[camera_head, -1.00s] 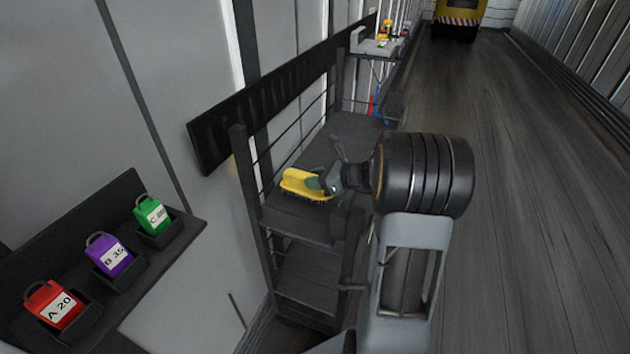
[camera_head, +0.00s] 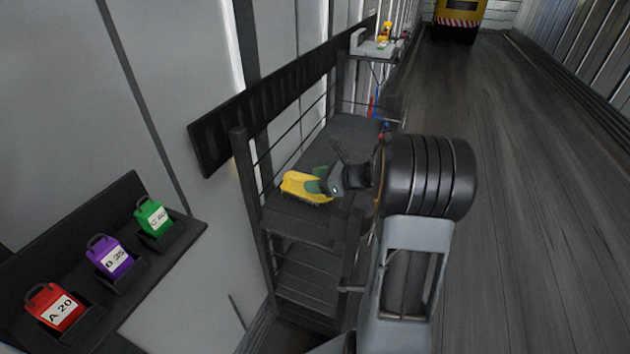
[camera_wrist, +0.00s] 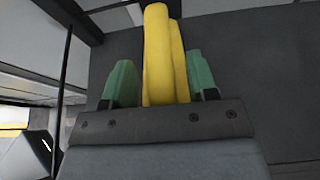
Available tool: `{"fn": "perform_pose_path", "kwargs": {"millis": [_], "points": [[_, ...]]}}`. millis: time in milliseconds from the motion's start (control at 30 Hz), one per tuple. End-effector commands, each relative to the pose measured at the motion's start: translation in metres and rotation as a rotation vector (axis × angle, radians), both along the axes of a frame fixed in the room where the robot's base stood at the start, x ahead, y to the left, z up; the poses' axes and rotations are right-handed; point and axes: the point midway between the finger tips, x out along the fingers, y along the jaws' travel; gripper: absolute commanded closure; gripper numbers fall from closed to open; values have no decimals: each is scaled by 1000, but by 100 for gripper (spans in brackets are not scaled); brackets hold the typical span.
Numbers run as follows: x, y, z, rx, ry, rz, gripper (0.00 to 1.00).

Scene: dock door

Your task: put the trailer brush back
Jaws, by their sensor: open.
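The yellow brush (camera_head: 305,187) with dark bristles is at the top shelf of the dark rack (camera_head: 297,222), near its front left part. In the wrist view the brush's yellow body (camera_wrist: 160,55) stands between the two green fingers of my gripper (camera_wrist: 161,85). My gripper also shows in the head view (camera_head: 322,182), reaching in from the right over the shelf. The jaws are open around the brush, with a narrow gap on the left side. I cannot tell whether the bristles touch the shelf.
A wall ledge at the left holds a red tag A (camera_head: 56,306), a purple tag B (camera_head: 109,256) and a green tag C (camera_head: 153,215). A small shelf with items (camera_head: 378,46) is farther back. A yellow vehicle (camera_head: 459,14) stands at the far end. The floor (camera_head: 540,190) at right is clear.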

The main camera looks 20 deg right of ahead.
Motion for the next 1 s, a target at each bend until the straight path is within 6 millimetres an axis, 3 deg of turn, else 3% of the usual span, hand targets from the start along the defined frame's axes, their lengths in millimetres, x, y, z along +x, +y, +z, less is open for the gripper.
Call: {"fn": "perform_pose_path", "kwargs": {"millis": [500,700,1000], "points": [[-63,-59,36,0,0,-5,47],[-76,-70,42,1,1,-3,47],[-79,-73,44,1,1,-2,47]]}}
